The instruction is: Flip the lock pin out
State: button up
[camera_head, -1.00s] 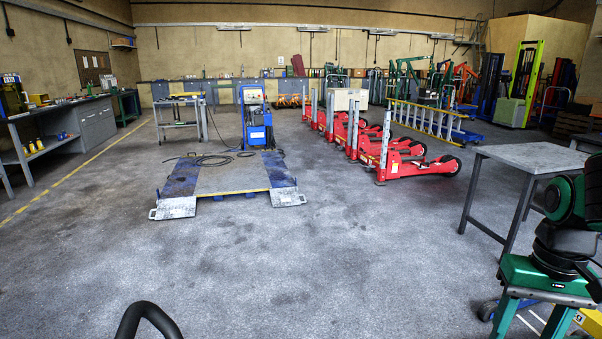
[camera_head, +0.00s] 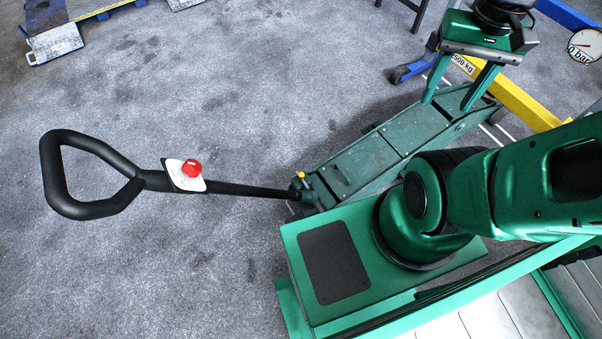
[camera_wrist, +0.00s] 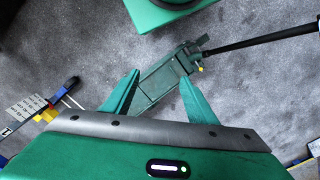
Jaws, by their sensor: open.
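The green trolley jack (camera_head: 365,160) lies on the floor in the head view. Its long black handle (camera_head: 245,190) reaches left to a loop grip. A red knob (camera_head: 191,168) sits on a white plate on the handle. A small yellow piece (camera_head: 297,184) is at the handle's foot; I cannot tell whether it is the lock pin. My gripper (camera_head: 448,106) is open and empty, above the far end of the jack in the picture. In the wrist view the jack body (camera_wrist: 160,82) shows between and beyond my spread fingers, and the yellow piece (camera_wrist: 201,69) lies past them.
A yellow beam (camera_head: 505,93) and blue parts stand at the upper right, beside a round gauge (camera_head: 585,45). A blue and yellow ramp platform (camera_head: 55,38) is at the upper left. The floor left of the jack is clear around the handle.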

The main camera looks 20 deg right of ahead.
aim_at(301, 175)
jog(key=u, duration=2.5)
jog(key=k, duration=0.55)
jog(key=z, duration=2.6)
